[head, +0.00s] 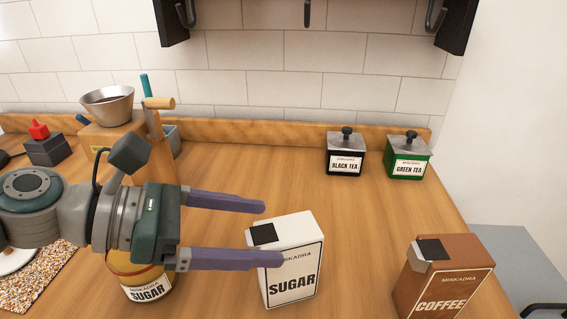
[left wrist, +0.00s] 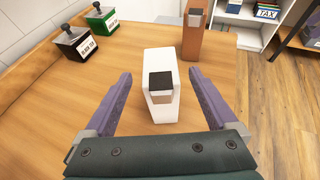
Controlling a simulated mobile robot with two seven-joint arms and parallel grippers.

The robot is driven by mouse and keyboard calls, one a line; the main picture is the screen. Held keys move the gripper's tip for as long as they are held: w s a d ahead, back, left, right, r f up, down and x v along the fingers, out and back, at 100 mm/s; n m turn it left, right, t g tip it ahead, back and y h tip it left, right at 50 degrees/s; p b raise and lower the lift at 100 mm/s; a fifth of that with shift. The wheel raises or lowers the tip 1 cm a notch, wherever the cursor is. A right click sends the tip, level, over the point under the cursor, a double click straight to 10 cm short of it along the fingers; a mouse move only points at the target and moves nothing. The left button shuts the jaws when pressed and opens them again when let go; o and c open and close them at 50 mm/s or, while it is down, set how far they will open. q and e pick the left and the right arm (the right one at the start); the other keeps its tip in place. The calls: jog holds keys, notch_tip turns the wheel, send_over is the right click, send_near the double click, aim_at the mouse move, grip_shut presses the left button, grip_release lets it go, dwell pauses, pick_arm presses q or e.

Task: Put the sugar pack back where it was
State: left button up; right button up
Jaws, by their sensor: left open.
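The sugar pack (head: 292,262) is a white box with a black square on top and a SUGAR label. It stands upright on the wooden counter. My left gripper (head: 264,232) is open, with its purple fingers pointing right at the pack. In the head view the near finger overlaps the pack's front left. In the left wrist view the sugar pack (left wrist: 161,92) stands between and slightly beyond the open fingers (left wrist: 160,85), with gaps on both sides. A round sugar jar (head: 147,286) stands under my left wrist, partly hidden by it. My right gripper is not in view.
A brown coffee pack (head: 445,280) stands to the right, near the counter's right edge. Black tea (head: 345,154) and green tea (head: 408,156) tins stand at the back right. A metal dripper (head: 107,104) on a wooden stand is at the back left. The middle counter (head: 250,170) is clear.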

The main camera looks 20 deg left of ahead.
pick_arm(q)
jog(key=v, duration=0.6)
jog(key=s+d+f+m+g+y, duration=0.3)
jog(key=s+m, duration=0.3)
jog(key=m, duration=0.5)
jog(key=s+d+f+m+g+y, duration=0.25)
jog(key=s+m, duration=0.45)
jog(key=m, duration=0.4)
jog(key=a+m+y, duration=0.1)
jog(key=m, duration=0.1)
jog(key=a+r+m+y, duration=0.1)
jog(key=a+m+y, duration=0.1)
jog(key=s+a+m+y, duration=0.1)
jog(key=shift+a+r+m+t+y, duration=0.2)
jog(key=shift+r+m+t+y, duration=0.1)
jog(key=shift+m+t+y, duration=0.1)
jog(key=shift+s+a, duration=0.1)
jog(key=shift+s, duration=0.05)
